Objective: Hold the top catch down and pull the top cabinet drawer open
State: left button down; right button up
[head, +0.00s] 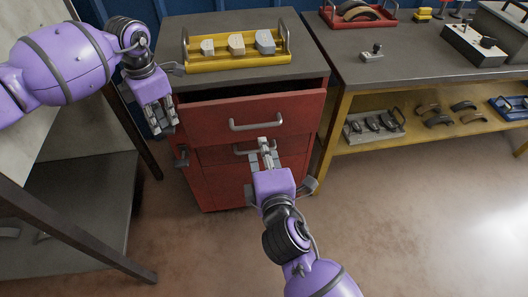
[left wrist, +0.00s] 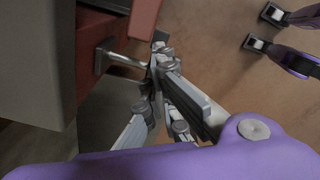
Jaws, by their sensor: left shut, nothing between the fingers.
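The red cabinet's top drawer (head: 285,112) stands partly open, with a dark gap behind its front. Its grey bar handle (head: 257,124) is free of both grippers. My left gripper (head: 167,130) is shut and empty at the cabinet's front left edge. In the left wrist view, its fingers (left wrist: 160,65) are beside a metal catch lever (left wrist: 122,61) on the red side; I cannot tell whether they touch. Another catch (head: 182,157) shows lower down in the head view. My right gripper (head: 264,145) is in front of the second drawer's handle (head: 243,151), partly covering it.
A workbench (head: 420,62) with a lower shelf stands at the right. A dark table (head: 80,205) is at the left. The floor in front is clear.

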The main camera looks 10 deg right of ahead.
pick_arm(q)
notch_tip(320, 180, up, 9)
jog(key=shift+r, duration=0.15)
dwell(1.4)
dwell(0.5)
